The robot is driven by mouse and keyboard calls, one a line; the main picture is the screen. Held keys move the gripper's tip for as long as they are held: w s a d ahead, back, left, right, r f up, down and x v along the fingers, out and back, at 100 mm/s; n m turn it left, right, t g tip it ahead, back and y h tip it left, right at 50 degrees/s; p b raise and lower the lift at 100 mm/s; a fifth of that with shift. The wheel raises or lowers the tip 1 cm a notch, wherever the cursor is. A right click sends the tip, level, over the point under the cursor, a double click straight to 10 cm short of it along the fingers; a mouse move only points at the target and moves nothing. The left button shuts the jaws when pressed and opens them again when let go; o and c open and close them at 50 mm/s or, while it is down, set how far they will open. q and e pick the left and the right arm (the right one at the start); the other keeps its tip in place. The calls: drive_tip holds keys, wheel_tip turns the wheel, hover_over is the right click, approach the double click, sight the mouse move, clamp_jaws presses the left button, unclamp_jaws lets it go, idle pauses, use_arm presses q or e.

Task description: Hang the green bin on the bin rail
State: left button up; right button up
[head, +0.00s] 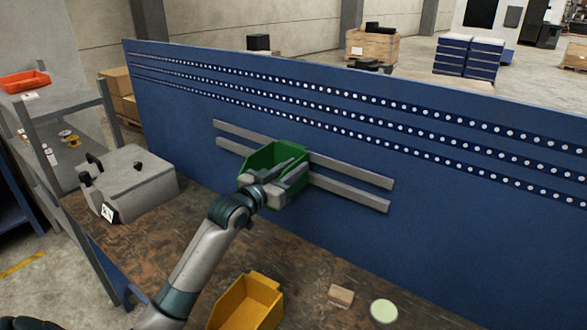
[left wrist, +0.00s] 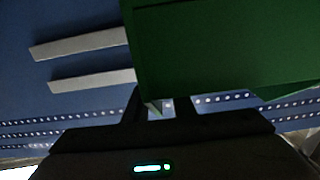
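The green bin (head: 262,158) is up at the blue panel, in front of the middle of the grey bin rail (head: 350,184), which has two parallel bars. Whether it is hooked on the bars or only in front of them is hidden. My left gripper (head: 288,172) is at the bin's open front, overlapping it. In the left wrist view the green bin (left wrist: 225,45) fills the upper right and covers the fingertips. The fingers (left wrist: 158,108) stand apart with a gap between; their contact with the bin is hidden. The rail bars (left wrist: 90,62) show at left there. My right gripper is not in view.
A yellow bin (head: 248,302), a small wooden block (head: 341,295) and a pale green disc (head: 383,311) are on the brown bench. A grey metal case (head: 130,182) stands at its left end. The blue panel (head: 450,230) closes off the back.

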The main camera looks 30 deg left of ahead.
use_arm(q)
drive_tip(key=shift+s, duration=0.15)
drive_tip(key=shift+s+f+b, duration=0.15)
drive_tip(key=shift+s+b, duration=0.25)
drive_tip(key=shift+s, duration=0.2)
drive_tip(key=s+a+b, duration=0.1)
drive_tip(key=s+b, duration=0.4)
drive_tip(key=s, duration=1.1)
drive_tip(key=shift+a, duration=0.2)
